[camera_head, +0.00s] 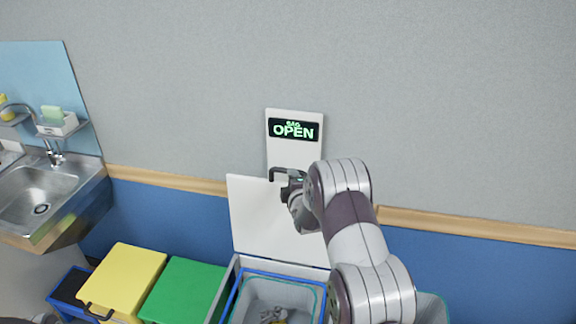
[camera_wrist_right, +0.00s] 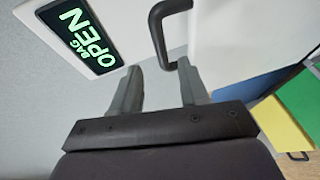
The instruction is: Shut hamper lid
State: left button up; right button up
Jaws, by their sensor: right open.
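The white hamper lid (camera_head: 262,220) stands open, tilted up against the wall behind the hamper (camera_head: 236,282). Its dark bar handle (camera_head: 285,169) is at the lid's top edge. My right gripper (camera_head: 291,185) is at that handle, in front of the lid's upper right. In the right wrist view, the lid (camera_wrist_right: 225,35) fills the upper middle and the handle (camera_wrist_right: 160,28) rises just beyond my right fingertips (camera_wrist_right: 159,70). The fingers are apart with nothing clearly gripped; contact with the handle cannot be told. My right arm hides the hamper's right side. My left gripper is not in view.
A sign reading "BAG OPEN" (camera_head: 294,130) is on the wall above the lid. A green lid (camera_head: 182,290) and a yellow lid (camera_head: 125,278) are shut to the left. A metal sink (camera_head: 45,190) is farther left. Grey items (camera_head: 272,316) lie inside the open hamper.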

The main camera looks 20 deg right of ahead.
jog(key=x, duration=0.2)
jog(key=p+x, duration=0.1)
jog(key=x, duration=0.4)
jog(key=shift+w+d+f+p, duration=0.1)
jog(key=shift+d+f+p, duration=0.05)
jog(key=shift+d+p, duration=0.25)
jog(key=shift+w, duration=0.25)
jog(key=shift+w+a, duration=0.2)
jog(key=shift+w, duration=0.05)
jog(key=shift+d+f, duration=0.15)
jog(key=c, duration=0.3)
grip_shut()
